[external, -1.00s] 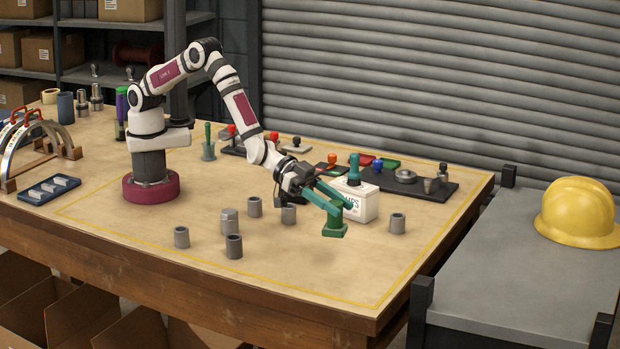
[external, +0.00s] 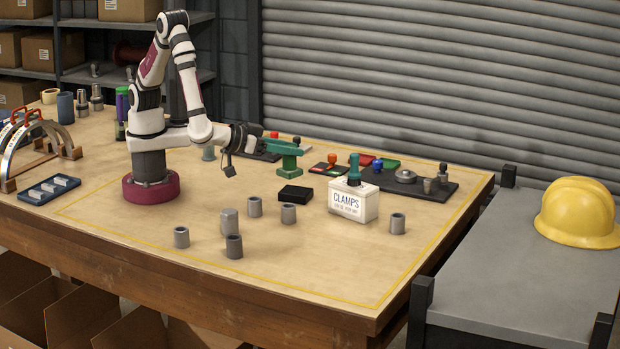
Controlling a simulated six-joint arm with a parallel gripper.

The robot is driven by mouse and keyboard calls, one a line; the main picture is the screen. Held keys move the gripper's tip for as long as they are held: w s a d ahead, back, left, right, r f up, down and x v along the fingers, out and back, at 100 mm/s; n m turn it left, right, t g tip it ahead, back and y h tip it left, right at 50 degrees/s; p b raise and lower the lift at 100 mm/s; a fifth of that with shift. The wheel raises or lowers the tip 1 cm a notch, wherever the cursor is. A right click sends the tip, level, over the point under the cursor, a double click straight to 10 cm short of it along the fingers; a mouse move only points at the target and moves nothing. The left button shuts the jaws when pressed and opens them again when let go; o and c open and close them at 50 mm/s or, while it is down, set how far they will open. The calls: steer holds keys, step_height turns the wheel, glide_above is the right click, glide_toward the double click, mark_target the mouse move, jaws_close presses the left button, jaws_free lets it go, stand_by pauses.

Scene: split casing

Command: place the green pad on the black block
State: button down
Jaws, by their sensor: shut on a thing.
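My gripper (external: 287,149) has green fingers and is shut on a green piece, the green pad (external: 288,171). The pad hangs below the fingertips, clear of the table as far as this view shows. The black block (external: 295,194) is a low, flat, dark box on the table, below and slightly to the right of the pad in the picture. The block's top looks bare. A gap shows between pad and block. The fingers partly hide the upper part of the held piece.
A white CLAMPS box (external: 350,203) with a teal-handled piece (external: 354,168) stands right of the block. Several grey cylinders (external: 288,213) stand in front. A dark tray (external: 430,189) with small items lies behind right.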

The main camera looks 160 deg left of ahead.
steer(key=s+d+n+g, duration=0.3)
steer(key=s+g, duration=0.1)
steer(key=s, duration=0.4)
glide_above(296, 190)
steer(key=shift+h, duration=0.4)
steer(key=shift+f, duration=5.3)
steer(key=shift+f, duration=0.2)
steer(key=shift+c, duration=2.2)
jaws_free()
